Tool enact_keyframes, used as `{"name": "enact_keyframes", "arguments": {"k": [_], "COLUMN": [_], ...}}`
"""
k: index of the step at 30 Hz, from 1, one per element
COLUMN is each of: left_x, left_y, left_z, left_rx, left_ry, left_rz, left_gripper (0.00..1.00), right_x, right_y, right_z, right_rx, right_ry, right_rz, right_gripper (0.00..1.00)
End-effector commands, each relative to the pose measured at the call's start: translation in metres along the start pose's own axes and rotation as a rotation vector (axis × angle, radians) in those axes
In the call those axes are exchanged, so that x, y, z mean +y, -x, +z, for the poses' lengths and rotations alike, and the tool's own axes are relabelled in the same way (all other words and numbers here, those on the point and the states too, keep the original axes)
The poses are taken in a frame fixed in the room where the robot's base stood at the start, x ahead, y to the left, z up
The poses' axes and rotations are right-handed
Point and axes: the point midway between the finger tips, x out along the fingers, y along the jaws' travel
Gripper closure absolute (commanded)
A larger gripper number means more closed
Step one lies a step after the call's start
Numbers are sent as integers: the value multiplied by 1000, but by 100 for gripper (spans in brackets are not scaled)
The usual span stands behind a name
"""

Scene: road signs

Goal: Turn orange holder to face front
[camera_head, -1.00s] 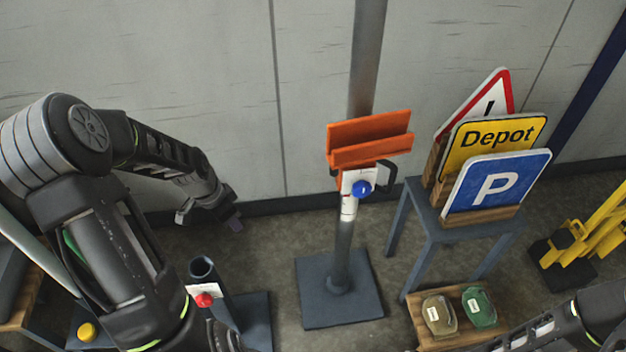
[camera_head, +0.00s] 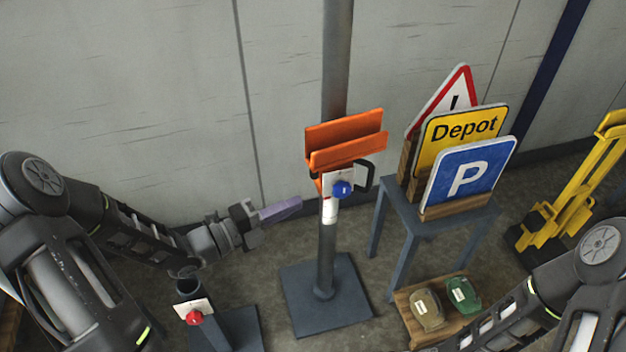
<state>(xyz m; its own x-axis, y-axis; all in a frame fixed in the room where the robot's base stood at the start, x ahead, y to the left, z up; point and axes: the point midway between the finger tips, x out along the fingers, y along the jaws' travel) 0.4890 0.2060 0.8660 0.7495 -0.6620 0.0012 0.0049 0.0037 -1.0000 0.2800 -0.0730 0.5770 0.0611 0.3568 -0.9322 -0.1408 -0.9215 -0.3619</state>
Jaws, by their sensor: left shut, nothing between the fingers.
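The orange holder (camera_head: 346,138) is a slotted double plate on top of a grey post (camera_head: 326,250). It is turned slightly, its right end higher in the picture than its left. Below it are a white plate with a blue knob (camera_head: 342,189) and a black handle (camera_head: 364,176). My left gripper (camera_head: 280,211) is shut and empty, left of the post and lower than the holder, apart from both. Its fingers point right. My right arm shows at the lower right, its gripper out of view.
A grey table (camera_head: 412,210) at right bears a blue P sign (camera_head: 468,177), a yellow Depot sign (camera_head: 462,132) and a red triangle sign (camera_head: 442,95). A second stand with a red knob (camera_head: 194,318) is low left. A yellow frame (camera_head: 570,195) stands far right.

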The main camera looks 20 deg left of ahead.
Motion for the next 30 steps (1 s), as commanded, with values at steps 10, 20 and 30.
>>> {"name": "enact_keyframes", "arguments": {"k": [10,20,30], "left_x": [-1,-2,-1], "left_y": [-19,-80,-90], "left_z": [0,-1,32], "left_rx": [1,2,-4], "left_ry": [2,4,1], "left_rz": [0,0,2], "left_gripper": [100,100,100], "right_x": [-2,-6,-12], "right_y": [4,16,29], "right_z": [0,0,0], "right_rx": [0,-1,-2], "right_ry": [0,0,0], "right_rz": [0,0,0], "right_gripper": [64,64,64]}}
